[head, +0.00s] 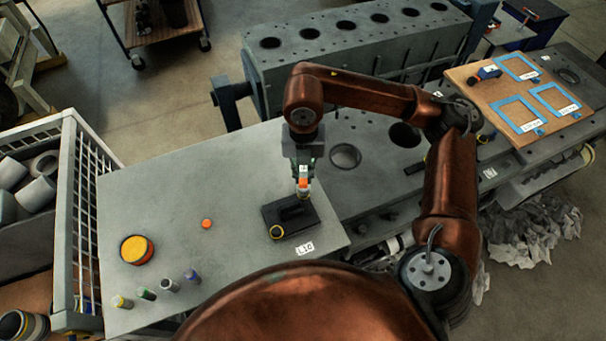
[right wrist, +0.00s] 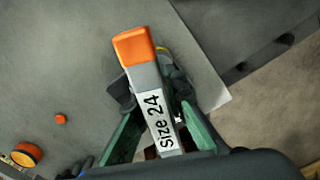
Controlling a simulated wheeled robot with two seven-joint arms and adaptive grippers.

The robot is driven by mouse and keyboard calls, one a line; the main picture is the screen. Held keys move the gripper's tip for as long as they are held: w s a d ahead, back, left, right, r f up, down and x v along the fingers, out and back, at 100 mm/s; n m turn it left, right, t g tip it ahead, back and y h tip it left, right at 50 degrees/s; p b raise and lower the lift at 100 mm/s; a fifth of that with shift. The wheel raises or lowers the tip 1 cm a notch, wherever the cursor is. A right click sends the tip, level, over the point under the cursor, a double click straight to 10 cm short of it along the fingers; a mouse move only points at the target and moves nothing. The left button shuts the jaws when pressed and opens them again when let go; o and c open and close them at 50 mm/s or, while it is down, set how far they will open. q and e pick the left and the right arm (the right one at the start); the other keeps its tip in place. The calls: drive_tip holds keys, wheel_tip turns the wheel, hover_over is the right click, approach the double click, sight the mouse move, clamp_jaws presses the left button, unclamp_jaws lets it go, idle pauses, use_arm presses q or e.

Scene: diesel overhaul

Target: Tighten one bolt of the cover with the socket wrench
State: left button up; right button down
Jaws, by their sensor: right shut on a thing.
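The dark cover (head: 296,212) lies on the grey table beside a white "LID" label (head: 305,248). A yellow-ringed round bolt or fitting (head: 277,232) shows at its front left corner. My right gripper (head: 302,172) points down over the cover's back right part. It is shut on the socket wrench (head: 303,186), which has an orange end. In the right wrist view the wrench (right wrist: 153,100) reads "size 24" between the green fingers of the gripper (right wrist: 158,112). The wrench hides most of the cover there, and I cannot tell whether its socket touches a bolt. My left gripper is out of view.
An orange cap (head: 207,224), an orange-yellow round tin (head: 137,250) and several small cylinders (head: 146,293) stand on the table's left. A white crate (head: 68,215) borders it. A grey engine block (head: 350,60) stands behind. A board with blue frames (head: 515,95) lies right.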

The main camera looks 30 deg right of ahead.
drive_tip(key=n+b, duration=0.2)
drive_tip(key=n, duration=0.4)
drive_tip(key=shift+n, duration=0.3)
drive_tip(key=n+b, duration=0.2)
drive_tip(key=n, duration=0.3)
drive_tip(key=shift+n+b, duration=0.35)
drive_tip(key=shift+n, duration=0.05)
drive_tip(key=n+b, duration=0.2)
drive_tip(key=n, duration=0.3)
drive_tip(key=shift+f+n, duration=0.1)
drive_tip(key=shift+n, duration=0.3)
drive_tip(key=n+b, duration=0.2)
drive_tip(key=n, duration=0.1)
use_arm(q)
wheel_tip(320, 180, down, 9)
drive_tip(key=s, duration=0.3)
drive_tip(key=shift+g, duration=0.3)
use_arm(e)
drive_tip(key=shift+n, duration=0.7)
